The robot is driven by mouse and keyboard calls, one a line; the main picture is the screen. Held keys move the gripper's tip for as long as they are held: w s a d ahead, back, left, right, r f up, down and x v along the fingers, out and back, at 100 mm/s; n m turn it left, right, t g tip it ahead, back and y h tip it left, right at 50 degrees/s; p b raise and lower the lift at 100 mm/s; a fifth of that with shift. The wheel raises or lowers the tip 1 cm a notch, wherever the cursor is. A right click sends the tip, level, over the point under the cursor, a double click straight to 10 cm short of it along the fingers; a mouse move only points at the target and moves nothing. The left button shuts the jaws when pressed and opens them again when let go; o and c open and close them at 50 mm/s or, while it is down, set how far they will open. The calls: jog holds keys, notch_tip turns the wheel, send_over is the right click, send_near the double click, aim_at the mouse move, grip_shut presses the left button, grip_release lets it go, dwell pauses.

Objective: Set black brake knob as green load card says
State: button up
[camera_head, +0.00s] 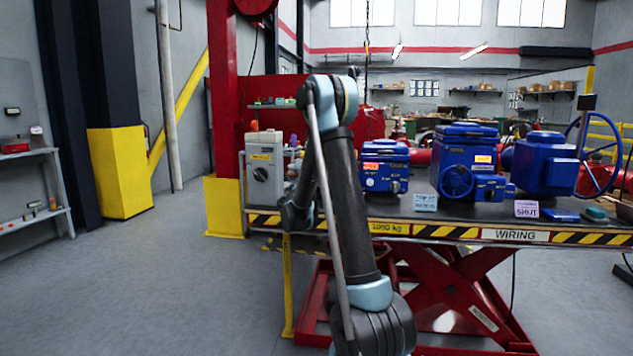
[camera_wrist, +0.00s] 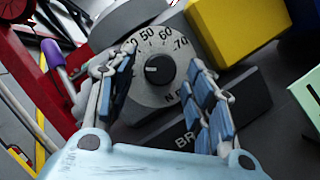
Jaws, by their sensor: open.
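The black brake knob (camera_wrist: 160,70) sits in a round grey dial (camera_wrist: 153,100) marked 50, 60 and 70. Its white mark points to the picture's left. My gripper (camera_wrist: 161,57) is open, with one blue-padded finger on each side of the knob and gaps between. The left finger hides part of the scale. A dark plate (camera_wrist: 250,97) below the dial carries lettering that starts "BR". A pale green card (camera_wrist: 310,97) shows at the right edge, its text unreadable.
A yellow block (camera_wrist: 232,28) stands close above right of the dial. A purple-handled item (camera_wrist: 52,52) is at left.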

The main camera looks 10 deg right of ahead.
jog(key=v, duration=1.2)
jog(key=shift+w, duration=0.1)
jog(key=shift+a, duration=0.1)
